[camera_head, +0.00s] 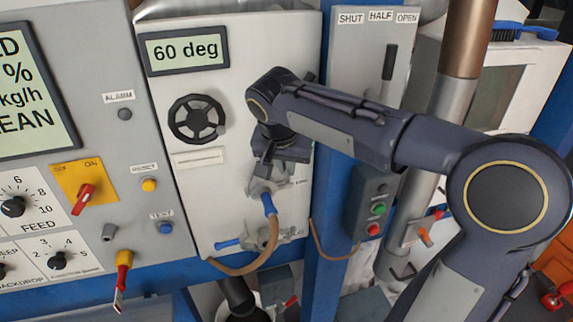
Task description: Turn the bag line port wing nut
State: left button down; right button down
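My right arm comes in from the right, and its gripper (265,172) points down and in toward a metal port fitting (263,188) on the white panel. The fingertips overlap this fitting, and a small wing nut cannot be made out apart from them. A label beside the fitting is partly covered and too small to read. A blue-ended brown hose (272,240) hangs just below the fitting. I cannot tell whether the fingers are open, shut or touching the fitting. My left gripper is not in view.
A black handwheel (197,119) and a "60 deg" display (184,50) are on the panel left of my gripper. A second fitting with a blue handle (228,243) is lower down. A green-and-red button box (373,206) and a vertical pipe (455,90) stand to the right.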

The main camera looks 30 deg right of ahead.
jog(key=shift+d+f+n+b, duration=0.1)
jog(key=shift+n+b, duration=0.25)
jog(key=shift+n, duration=0.25)
jog(key=shift+s+n+t+y, duration=0.1)
jog(key=shift+n+t+y, duration=0.4)
jog(key=shift+n, duration=0.8)
jog(key=c, duration=1.8)
grip_release()
jog(key=shift+c, duration=0.2)
jog(key=b+v, duration=0.1)
jog(key=v, duration=0.7)
jog(key=shift+d, duration=0.1)
